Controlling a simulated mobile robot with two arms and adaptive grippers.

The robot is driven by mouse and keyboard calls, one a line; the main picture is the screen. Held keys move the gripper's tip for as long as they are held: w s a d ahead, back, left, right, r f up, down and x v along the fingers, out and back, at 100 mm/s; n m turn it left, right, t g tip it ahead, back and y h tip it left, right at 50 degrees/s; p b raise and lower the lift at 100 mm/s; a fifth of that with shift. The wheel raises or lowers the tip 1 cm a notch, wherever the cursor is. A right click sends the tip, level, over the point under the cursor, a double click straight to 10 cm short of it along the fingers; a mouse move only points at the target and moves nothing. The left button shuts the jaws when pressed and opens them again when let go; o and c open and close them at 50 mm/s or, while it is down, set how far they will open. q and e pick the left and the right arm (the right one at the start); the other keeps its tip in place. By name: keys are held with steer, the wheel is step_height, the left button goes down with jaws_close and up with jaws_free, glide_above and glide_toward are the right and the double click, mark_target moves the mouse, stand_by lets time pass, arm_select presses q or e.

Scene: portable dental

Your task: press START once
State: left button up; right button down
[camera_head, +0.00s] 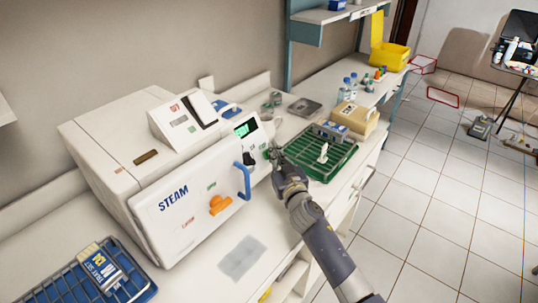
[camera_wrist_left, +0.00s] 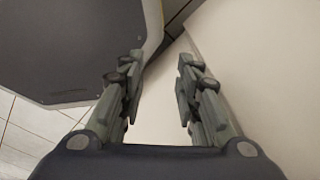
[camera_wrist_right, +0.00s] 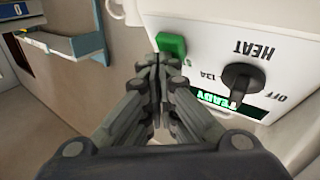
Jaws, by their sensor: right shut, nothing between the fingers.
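The white steam sterilizer (camera_head: 185,200) stands on the counter, with its control panel at the right end of its front. In the right wrist view the panel (camera_wrist_right: 200,25) shows upside down, with a green square button (camera_wrist_right: 170,45), a black HEAT knob (camera_wrist_right: 240,82) and a lit green READY display (camera_wrist_right: 228,103). I cannot read a START label. My right gripper (camera_wrist_right: 157,60) is shut and empty, its tips just by the green button; I cannot tell whether they touch. In the head view it (camera_head: 276,158) is at the panel's right. My left gripper (camera_wrist_left: 155,65) is open and empty.
The sterilizer's blue handle (camera_head: 243,181) and orange latch (camera_head: 220,204) stick out from its door. A green rack (camera_head: 318,170) stands right of my right gripper. A blue wire tray (camera_head: 145,282) lies at the front left. A yellow bin (camera_head: 390,56) is farther back.

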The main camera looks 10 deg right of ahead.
steer(key=shift+w+a+f, duration=0.15)
stand_by(0.3)
steer(key=shift+s+d+r+p, duration=0.45)
steer(key=shift+s+p, duration=0.05)
steer(key=shift+s, duration=0.1)
stand_by(0.3)
steer(key=s+d+r+p, duration=0.1)
steer(key=p, duration=0.1)
steer(key=s+d+r+p, duration=0.1)
steer(key=s+p, duration=0.1)
steer(key=shift+s+d+r, duration=0.2)
steer(key=shift+d+r, duration=0.05)
steer(key=shift+d, duration=0.1)
steer(key=shift+f, duration=0.1)
stand_by(0.7)
